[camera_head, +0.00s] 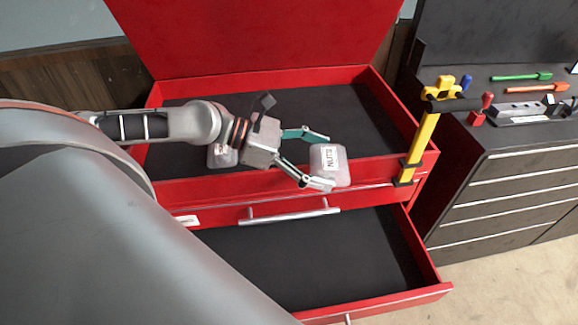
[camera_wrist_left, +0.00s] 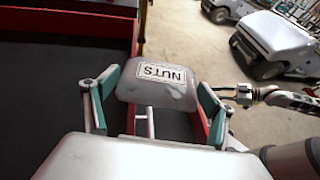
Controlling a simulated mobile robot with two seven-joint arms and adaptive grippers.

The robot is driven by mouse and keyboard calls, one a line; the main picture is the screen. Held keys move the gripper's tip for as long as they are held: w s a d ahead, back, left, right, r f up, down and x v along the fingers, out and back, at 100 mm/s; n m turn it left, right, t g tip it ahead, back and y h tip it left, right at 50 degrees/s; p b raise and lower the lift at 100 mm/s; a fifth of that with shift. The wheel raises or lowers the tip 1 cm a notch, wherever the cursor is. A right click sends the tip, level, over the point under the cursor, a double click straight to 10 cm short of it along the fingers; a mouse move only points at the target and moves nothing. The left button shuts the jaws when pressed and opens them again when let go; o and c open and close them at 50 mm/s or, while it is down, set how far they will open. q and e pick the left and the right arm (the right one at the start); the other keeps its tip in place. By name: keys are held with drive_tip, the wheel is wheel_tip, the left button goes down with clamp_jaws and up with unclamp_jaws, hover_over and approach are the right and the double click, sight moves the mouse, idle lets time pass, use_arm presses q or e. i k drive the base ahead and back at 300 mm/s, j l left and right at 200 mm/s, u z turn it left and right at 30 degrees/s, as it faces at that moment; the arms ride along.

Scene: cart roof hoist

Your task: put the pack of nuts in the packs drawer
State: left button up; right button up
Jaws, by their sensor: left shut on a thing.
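The pack of nuts (camera_head: 329,167) is a pale, translucent box with a white NUTS label. My left gripper (camera_head: 322,162) is shut on it, one finger on each side. It is held in the air over the front rim of the red chest's top tray. In the left wrist view the pack (camera_wrist_left: 158,86) sits between the two green-padded fingers (camera_wrist_left: 155,100). Below and in front, an open drawer (camera_head: 310,250) with a dark, bare-looking liner sticks out. A small label on the chest front is unreadable.
A second pale pack (camera_head: 222,156) stands in the top tray (camera_head: 370,110), partly behind my left arm. A yellow upright bar (camera_head: 421,140) is fixed at the tray's right front corner. A dark cabinet (camera_head: 510,185) with tools on top stands to the right.

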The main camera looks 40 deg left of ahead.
sight(294, 277)
drive_tip(key=l+u, duration=0.5)
drive_tip(key=u, duration=0.15)
drive_tip(key=k+l+u, duration=0.1)
drive_tip(key=u, duration=0.25)
drive_tip(key=l, duration=0.1)
